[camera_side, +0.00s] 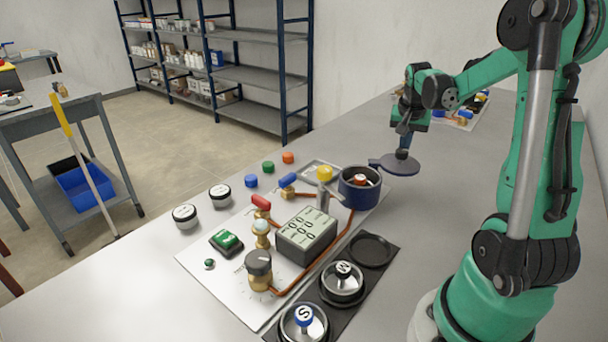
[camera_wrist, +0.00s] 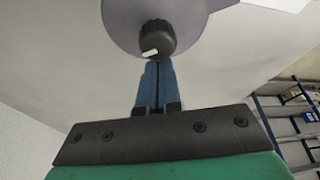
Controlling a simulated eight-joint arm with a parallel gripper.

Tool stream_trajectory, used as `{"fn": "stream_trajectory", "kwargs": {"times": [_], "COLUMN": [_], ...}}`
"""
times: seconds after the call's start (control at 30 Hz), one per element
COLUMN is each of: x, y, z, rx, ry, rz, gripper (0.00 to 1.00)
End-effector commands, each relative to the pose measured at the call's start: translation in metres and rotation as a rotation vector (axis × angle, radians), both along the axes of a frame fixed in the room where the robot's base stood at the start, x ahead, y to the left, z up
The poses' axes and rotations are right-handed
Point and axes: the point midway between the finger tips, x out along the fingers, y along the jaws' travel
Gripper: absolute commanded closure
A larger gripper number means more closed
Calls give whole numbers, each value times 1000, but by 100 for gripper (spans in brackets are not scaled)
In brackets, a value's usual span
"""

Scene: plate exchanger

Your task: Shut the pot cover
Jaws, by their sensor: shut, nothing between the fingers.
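The pot (camera_side: 359,196) is a dark blue round vessel at the back right of the white panel, standing open at the top. A red-topped item (camera_side: 360,179) shows inside it. Its cover (camera_side: 400,166) is a flat grey-blue disc, swung out to the right of the pot, with a small tab at its left edge near the rim. In the wrist view the cover (camera_wrist: 205,12) fills the top, with its dark knob (camera_wrist: 156,38) bearing a white mark. My gripper (camera_wrist: 157,66) is shut and empty, its blue fingertips at the knob; whether they touch is unclear. In the side view my gripper (camera_side: 405,143) is just above the cover.
Left of the pot are a yellow-topped tap (camera_side: 324,176), a display box (camera_side: 306,233) and valves with red and blue handles. The table right of the cover is clear.

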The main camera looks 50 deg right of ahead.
Motion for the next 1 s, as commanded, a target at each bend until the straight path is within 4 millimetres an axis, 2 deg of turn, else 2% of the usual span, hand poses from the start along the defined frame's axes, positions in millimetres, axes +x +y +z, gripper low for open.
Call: {"fn": "stream_trajectory", "kwargs": {"times": [0.47, 1.0], "x": [-6, -19], "y": [7, 35], "z": [0, 0], "rx": [0, 0], "ry": [1, 1], "rz": [-123, -587], "gripper": [100, 100]}}
